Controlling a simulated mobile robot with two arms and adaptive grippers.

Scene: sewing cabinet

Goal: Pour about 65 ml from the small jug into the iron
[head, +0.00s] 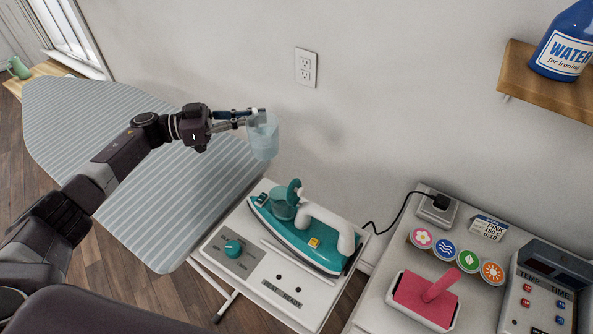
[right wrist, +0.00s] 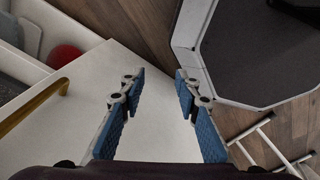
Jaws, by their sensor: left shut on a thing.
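The small jug (head: 263,140), a clear pale-blue vessel, is held in the air above the right end of the ironing board. My left gripper (head: 252,115) is shut on it near its top. The jug looks roughly upright; its liquid level is hard to read. The teal and white iron (head: 318,248) lies below and to the right of the jug. A see-through tank and a raised teal cap show at its left end. The jug is apart from the iron. My right gripper (right wrist: 162,82) is open and empty in the right wrist view.
The iron rests on a white stand (head: 225,270) with a dial. The striped ironing board (head: 150,170) is bare. A blue water bottle (head: 566,45) stands on a wall shelf (head: 520,75). At right are a pink-topped pad (head: 425,298), several round coloured tokens and a control panel (head: 540,300).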

